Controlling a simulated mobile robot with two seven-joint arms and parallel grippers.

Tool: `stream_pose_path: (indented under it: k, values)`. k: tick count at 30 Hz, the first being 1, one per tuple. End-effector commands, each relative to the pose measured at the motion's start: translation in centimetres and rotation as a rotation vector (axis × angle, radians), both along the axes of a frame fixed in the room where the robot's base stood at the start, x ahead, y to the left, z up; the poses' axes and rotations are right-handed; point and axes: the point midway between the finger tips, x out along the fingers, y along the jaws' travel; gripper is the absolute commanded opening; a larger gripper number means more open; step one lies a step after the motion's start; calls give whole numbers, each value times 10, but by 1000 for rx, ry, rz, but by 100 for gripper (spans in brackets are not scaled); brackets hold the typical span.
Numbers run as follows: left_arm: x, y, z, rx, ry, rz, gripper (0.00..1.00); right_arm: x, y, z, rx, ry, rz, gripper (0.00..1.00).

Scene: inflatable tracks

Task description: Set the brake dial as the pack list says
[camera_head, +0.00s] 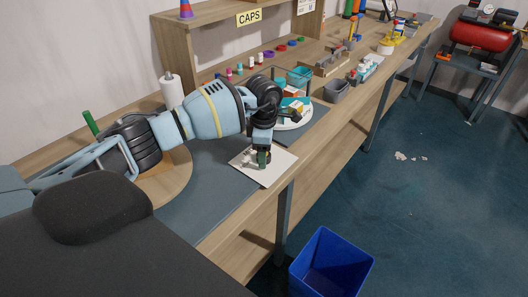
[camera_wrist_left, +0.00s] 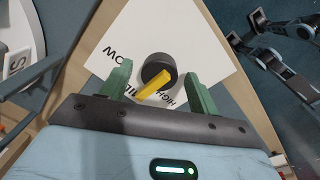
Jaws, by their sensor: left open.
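The brake dial is a dark round knob (camera_wrist_left: 158,68) with a yellow pointer bar (camera_wrist_left: 153,91), on a white plate (camera_wrist_left: 185,28) lettered in black. The plate (camera_head: 273,173) also shows in the head view, at the bench's front edge. In the left wrist view the lettering is upside down; HIGH is partly readable, other words are partly hidden. The pointer slants to the lower left, near the partly covered word. My left gripper (camera_wrist_left: 160,90) is open, its green fingers on either side of the knob, contact unclear. In the head view the gripper (camera_head: 262,157) points down over the plate.
A round white dish (camera_head: 292,122) with boxes stands behind the plate. A grey bin (camera_head: 336,91) and a teal bin (camera_head: 299,76) stand farther along the bench. A small sheet (camera_head: 306,6) on the shelf is unreadable. A blue floor bin (camera_head: 331,265) stands in front.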

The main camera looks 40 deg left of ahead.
Motion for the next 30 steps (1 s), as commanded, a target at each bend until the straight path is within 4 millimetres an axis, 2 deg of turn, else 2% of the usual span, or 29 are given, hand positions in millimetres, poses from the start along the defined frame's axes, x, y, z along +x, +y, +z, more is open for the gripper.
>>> stream_pose_path:
  k: [9, 15, 30]
  values:
    - [0, -1, 49, 0, -4, -1, 61, -1, 1, -1, 2, 3, -3, 36]
    - [-1, -1, 69, 0, -1, 0, 61, -3, 1, -2, 2, 8, -2, 36]
    - [-2, -1, 74, 0, 0, 0, 61, -4, 1, -3, 2, 10, -2, 36]
